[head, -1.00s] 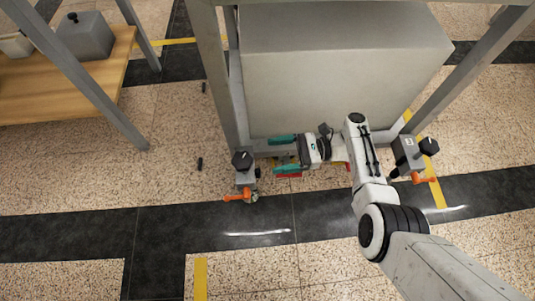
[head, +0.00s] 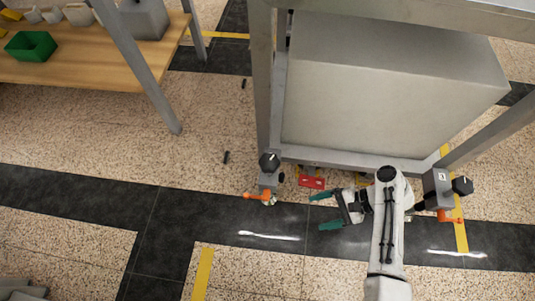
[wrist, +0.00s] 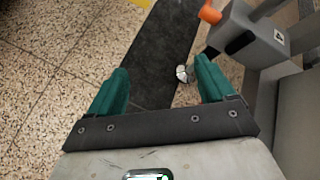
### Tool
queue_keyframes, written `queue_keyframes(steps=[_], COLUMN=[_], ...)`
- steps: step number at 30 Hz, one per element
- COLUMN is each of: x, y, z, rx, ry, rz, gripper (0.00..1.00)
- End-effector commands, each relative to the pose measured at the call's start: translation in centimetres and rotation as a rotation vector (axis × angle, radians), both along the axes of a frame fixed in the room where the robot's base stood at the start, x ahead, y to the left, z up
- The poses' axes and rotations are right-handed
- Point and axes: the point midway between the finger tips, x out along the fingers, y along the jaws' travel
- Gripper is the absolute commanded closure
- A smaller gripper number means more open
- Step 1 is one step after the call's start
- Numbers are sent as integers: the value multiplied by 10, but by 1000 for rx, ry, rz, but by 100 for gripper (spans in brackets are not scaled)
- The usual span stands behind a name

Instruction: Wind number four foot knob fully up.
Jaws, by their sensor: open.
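The number four foot (wrist: 278,37) is a grey block marked 4 at the upper right of the wrist view. A black part (wrist: 240,43) and the orange lever (wrist: 210,12) also show in the wrist view; whether that black part is the top knob I cannot tell. My gripper (head: 323,211) is open and empty, to the right of this foot and apart from it. Its green fingers (wrist: 160,72) touch nothing.
A second foot (head: 437,182) with a black knob stands at the right corner, close to my arm. A red block (head: 312,182) lies under the grey frame edge. A large grey box (head: 385,90) fills the frame.

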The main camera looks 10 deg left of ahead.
Motion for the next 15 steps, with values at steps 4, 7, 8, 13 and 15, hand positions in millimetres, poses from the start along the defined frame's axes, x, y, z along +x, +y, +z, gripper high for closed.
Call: queue_keyframes(steps=[4,7,8,13,15], x=[-43,-63,-69,-90,-97], y=[-31,-50,-55,-73,-78], z=[-4,3,6,24,32], rx=[-215,-335,-364,-491,-529], ry=[-191,-296,-320,-436,-477], rz=[168,271,297,413,451], gripper=[17,17,17,17,17])
